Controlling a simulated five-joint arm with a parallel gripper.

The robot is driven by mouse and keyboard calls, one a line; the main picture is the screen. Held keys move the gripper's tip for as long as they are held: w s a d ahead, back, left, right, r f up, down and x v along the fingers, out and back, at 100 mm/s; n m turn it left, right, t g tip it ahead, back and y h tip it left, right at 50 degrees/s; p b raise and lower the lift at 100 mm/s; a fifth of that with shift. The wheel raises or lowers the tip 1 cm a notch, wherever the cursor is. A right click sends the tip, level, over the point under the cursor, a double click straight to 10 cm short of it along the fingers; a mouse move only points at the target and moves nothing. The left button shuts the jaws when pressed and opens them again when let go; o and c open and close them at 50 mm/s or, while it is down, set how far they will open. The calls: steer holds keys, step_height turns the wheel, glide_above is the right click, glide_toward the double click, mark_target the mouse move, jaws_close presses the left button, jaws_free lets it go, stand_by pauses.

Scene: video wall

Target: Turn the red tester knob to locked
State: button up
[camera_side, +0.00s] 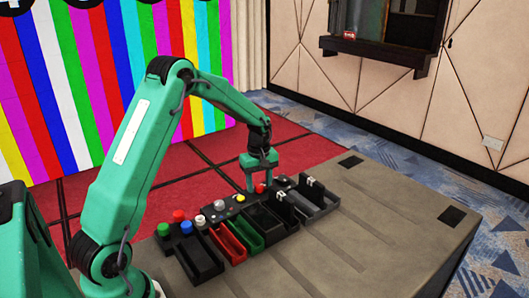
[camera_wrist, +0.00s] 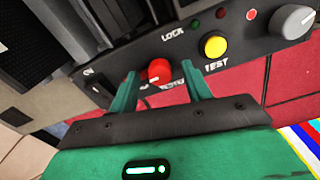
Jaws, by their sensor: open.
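The red tester knob (camera_wrist: 159,70) sits on a dark panel in the wrist view, with a white mark on its lower part. A LOCK label is printed above and right of it; an ON label is at its left. My gripper (camera_wrist: 160,82) is open, with one finger on either side of the knob; whether they touch it I cannot tell. In the side view my gripper (camera_side: 258,183) points down at the panel, beside the red knob (camera_side: 260,188).
A yellow TEST button (camera_wrist: 213,45) and a grey knob (camera_wrist: 293,22) are right of the red knob. In the side view, red (camera_side: 231,241) and green (camera_side: 245,232) bins stand before the panel, among black ones. The table (camera_side: 370,225) is clear at the right.

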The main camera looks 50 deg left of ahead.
steer(key=shift+c, duration=0.2)
steer(key=c, duration=1)
steer(key=shift+o, duration=0.2)
